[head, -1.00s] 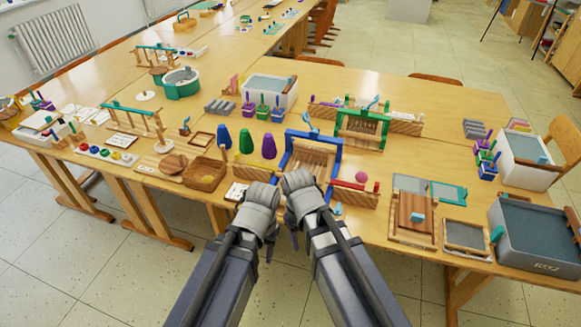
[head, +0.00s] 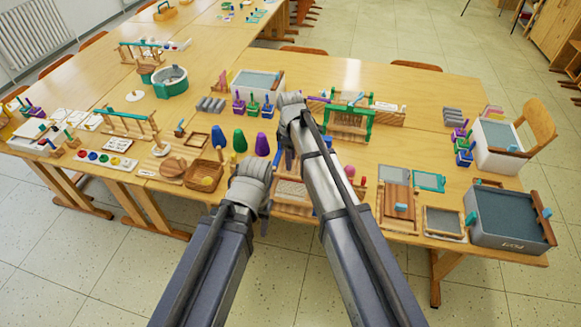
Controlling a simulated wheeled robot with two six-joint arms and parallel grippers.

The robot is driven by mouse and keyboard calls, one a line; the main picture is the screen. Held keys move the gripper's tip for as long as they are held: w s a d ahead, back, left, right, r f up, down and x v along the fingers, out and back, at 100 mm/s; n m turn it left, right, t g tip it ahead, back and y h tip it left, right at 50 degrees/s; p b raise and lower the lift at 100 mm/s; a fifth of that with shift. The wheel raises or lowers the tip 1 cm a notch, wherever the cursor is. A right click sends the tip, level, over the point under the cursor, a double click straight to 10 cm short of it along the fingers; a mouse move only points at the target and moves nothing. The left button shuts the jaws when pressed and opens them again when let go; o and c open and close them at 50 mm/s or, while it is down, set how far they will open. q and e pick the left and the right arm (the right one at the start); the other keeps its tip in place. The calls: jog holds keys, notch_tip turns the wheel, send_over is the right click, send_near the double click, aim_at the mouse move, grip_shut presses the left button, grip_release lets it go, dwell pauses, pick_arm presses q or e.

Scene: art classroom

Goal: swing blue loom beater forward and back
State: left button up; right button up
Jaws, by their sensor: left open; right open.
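The blue loom (head: 291,188) stands near the front edge of the table. My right arm covers most of it; part of its woven bed shows between my arms, and a bit of blue shows beside the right forearm. I cannot make out its beater. My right gripper (head: 291,104) is open, reaching over the loom toward its far side. My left gripper (head: 253,170) is open at the loom's near left. I see no object in either gripper, and I cannot tell whether either touches the loom.
A green loom (head: 348,121) stands behind, to the right. Green (head: 239,140) and purple (head: 262,144) cones stand left of my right gripper.

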aim_at(294, 179)
jog(key=shift+f+b, duration=4)
jog(key=shift+b, duration=0.05)
jog(key=shift+r, duration=0.1)
jog(key=shift+c, duration=0.3)
grip_shut()
